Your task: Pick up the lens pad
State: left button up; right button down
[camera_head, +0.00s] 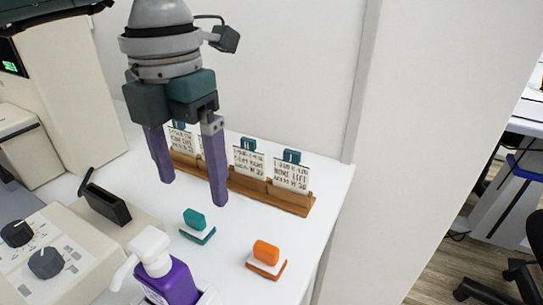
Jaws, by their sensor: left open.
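Two small pads with handles lie on the white table, and I cannot tell which one is the lens pad. One is a teal pad (196,221) with a white layer at its base. The other is an orange pad (266,255), to the right and nearer the front. My left gripper (192,190) points down with its two purple fingers apart and nothing between them. It appears above and behind the teal pad, apart from both pads. My right gripper is not in view.
A wooden rack (296,203) with teal-tabbed cards (291,175) stands behind the pads, partly hidden by my gripper. A purple pump bottle (172,279) is at the front. A machine with dark knobs (45,263) is at left. The white table (325,190) ends at right.

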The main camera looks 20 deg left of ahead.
aim_at(194, 214)
pick_arm(q)
jog(key=shift+f, duration=0.55)
jog(key=f, duration=0.5)
jog(key=shift+s+a+f+b, duration=0.15)
jog(key=shift+s+f+b, duration=0.15)
jog(key=shift+s, duration=0.05)
jog(key=c, duration=1.4)
jog(key=shift+r, duration=0.1)
notch_tip(194, 214, up, 20)
jog(key=p, duration=0.2)
jog(key=shift+p, duration=0.3)
